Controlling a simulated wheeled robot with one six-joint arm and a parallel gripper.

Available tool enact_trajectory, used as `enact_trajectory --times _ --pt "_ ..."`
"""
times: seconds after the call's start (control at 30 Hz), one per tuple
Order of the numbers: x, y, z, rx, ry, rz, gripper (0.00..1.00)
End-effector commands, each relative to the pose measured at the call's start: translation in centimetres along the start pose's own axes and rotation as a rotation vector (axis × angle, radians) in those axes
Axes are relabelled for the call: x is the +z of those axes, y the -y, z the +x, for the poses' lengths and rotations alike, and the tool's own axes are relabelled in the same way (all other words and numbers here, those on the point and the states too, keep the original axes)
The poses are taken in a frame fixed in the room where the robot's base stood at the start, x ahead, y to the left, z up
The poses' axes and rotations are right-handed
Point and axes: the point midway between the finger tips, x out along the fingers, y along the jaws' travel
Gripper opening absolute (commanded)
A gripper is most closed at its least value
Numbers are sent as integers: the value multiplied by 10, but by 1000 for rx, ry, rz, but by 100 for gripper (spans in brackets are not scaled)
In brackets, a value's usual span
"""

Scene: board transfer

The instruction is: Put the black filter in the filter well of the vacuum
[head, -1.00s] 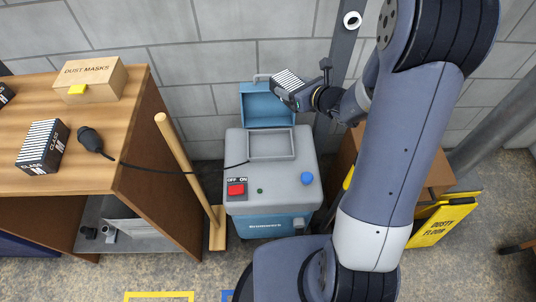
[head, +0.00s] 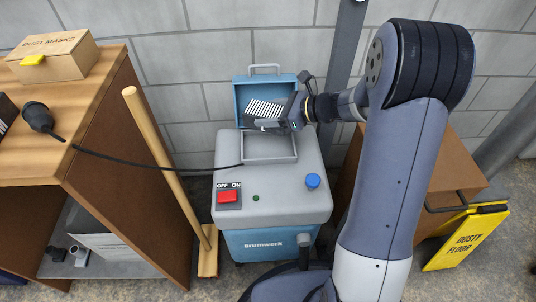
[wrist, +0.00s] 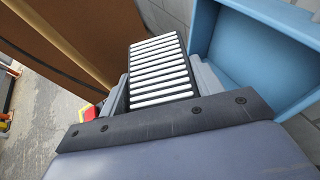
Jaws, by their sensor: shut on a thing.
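The black filter (head: 265,107), with white pleats on its face, is held tilted in my gripper (head: 262,120). In the wrist view the black filter (wrist: 159,72) sits between the fingers, pleats facing the camera. The grey and blue vacuum (head: 272,200) stands on the floor with its blue lid (head: 243,95) raised behind. Its filter well (head: 268,150) is an open rectangular recess in the top. My gripper is shut on the filter above the well's back part, in front of the lid. The filter appears apart from the well. The lid (wrist: 262,50) is close on the right in the wrist view.
A workbench (head: 108,100) on the left bears a dust mask box (head: 55,55) and a black nozzle (head: 38,117). A brown box (head: 440,165) and yellow sign (head: 467,238) are right.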

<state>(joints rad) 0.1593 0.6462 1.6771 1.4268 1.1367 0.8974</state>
Motion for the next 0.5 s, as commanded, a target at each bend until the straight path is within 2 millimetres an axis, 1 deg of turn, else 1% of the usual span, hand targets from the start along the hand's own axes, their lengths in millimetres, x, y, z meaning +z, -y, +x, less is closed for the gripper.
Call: enact_trajectory --times 0.3,0.5 --pt "-50 -1 21 9 -1 0 36" --pt "-64 0 26 8 0 -2 36"
